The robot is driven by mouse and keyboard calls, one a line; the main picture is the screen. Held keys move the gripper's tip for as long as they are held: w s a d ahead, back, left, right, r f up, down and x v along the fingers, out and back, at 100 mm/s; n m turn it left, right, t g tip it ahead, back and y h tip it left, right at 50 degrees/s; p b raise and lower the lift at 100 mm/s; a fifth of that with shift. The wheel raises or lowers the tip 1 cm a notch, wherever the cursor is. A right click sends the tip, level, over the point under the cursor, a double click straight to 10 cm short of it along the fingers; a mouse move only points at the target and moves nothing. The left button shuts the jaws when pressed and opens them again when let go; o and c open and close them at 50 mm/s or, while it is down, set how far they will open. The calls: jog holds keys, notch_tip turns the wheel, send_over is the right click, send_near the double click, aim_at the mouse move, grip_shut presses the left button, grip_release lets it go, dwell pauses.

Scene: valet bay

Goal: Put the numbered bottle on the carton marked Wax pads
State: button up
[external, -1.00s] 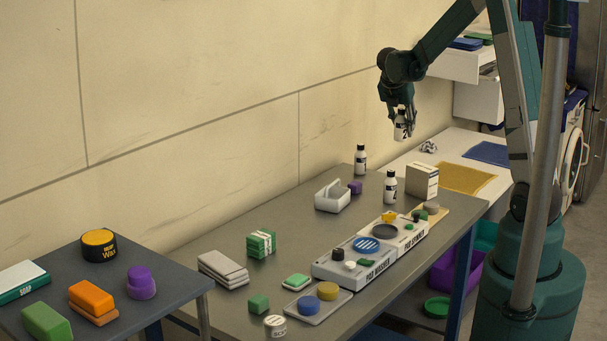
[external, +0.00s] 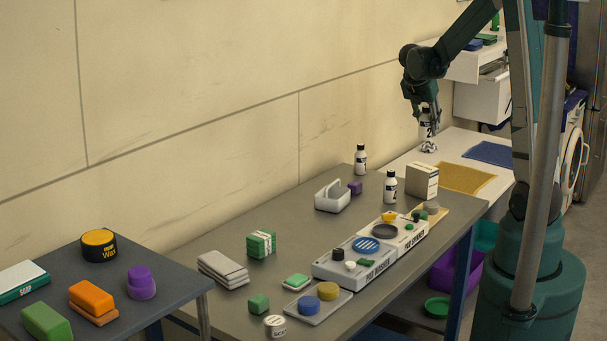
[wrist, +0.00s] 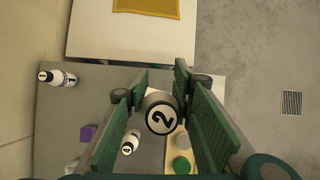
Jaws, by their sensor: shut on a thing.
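My gripper (external: 426,106) is shut on a white bottle (external: 425,129) with a dark cap and holds it upright in the air, above and behind the far end of the grey table. In the wrist view the gripper (wrist: 168,98) has the bottle's cap (wrist: 161,116), marked 2, between its fingers. A white carton (external: 422,182) stands on the table's far right part, below the bottle; its lettering is too small to read. Two similar bottles stand on the table: one marked 1 (external: 360,160) near the wall and one (external: 390,188), its cap marked 4 in the wrist view (wrist: 127,149), left of the carton.
A white caddy (external: 332,198) and a purple block (external: 355,187) stand left of the bottles. Pad washer and spinner units (external: 353,263) line the table's front edge.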

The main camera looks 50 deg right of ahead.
aim_at(422, 129)
jog(key=shift+f, duration=2.85)
jog(key=shift+f, duration=2.1)
jog(key=shift+f+b, duration=0.15)
jog(key=shift+b, duration=0.15)
jog(key=o, duration=1)
jog(key=shift+r, duration=0.3)
jog(key=shift+p+v, duration=0.35)
jog(key=shift+v, duration=5.5)
